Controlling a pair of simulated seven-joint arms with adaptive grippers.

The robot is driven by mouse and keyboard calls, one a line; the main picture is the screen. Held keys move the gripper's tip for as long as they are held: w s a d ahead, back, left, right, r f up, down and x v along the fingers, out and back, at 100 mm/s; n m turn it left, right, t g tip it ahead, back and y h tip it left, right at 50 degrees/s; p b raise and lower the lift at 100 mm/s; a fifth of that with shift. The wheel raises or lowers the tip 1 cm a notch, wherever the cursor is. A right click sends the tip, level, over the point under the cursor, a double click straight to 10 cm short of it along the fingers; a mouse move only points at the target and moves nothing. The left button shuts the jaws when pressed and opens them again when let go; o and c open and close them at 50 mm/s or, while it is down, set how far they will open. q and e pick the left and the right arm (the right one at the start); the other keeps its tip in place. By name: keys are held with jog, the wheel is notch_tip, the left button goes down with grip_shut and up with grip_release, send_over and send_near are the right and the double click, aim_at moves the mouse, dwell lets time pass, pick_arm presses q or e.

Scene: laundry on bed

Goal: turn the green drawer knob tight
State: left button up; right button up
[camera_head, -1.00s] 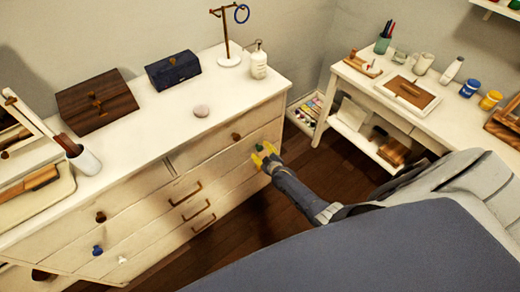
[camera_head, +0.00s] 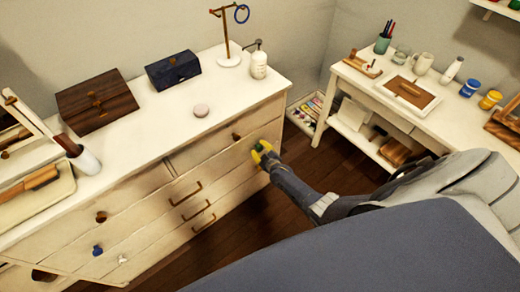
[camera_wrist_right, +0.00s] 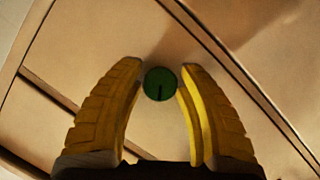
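The green drawer knob (camera_wrist_right: 160,84) is a round green disc with a dark line running down from its middle in the wrist view. It sits on the cream drawer front. My right gripper (camera_wrist_right: 160,66) has its yellow fingers on either side of the knob, open, with a narrow gap at the left finger and a smaller one at the right. In the head view the right gripper (camera_head: 263,152) is at the right end of the dresser front, and the green knob (camera_head: 257,148) shows between the fingers. My left gripper is not in view.
The cream dresser (camera_head: 150,140) has a blue knob (camera_head: 97,250), a white knob (camera_head: 122,259) and brown knobs and bar handles (camera_head: 186,194). A wooden box (camera_head: 97,101), a dark blue box (camera_head: 173,70) and a soap bottle (camera_head: 259,65) stand on top. A white desk (camera_head: 440,114) stands at right.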

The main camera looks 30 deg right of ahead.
grip_shut()
jog(key=shift+m+g+y, duration=0.3)
jog(key=shift+m+y, duration=0.4)
jog(key=shift+m, duration=0.4)
jog(key=shift+m+g+y, duration=0.3)
jog(key=shift+m+y, duration=0.5)
jog(key=shift+m, duration=0.4)
jog(key=shift+o, duration=2.4)
grip_release()
jog(key=shift+s, duration=0.15)
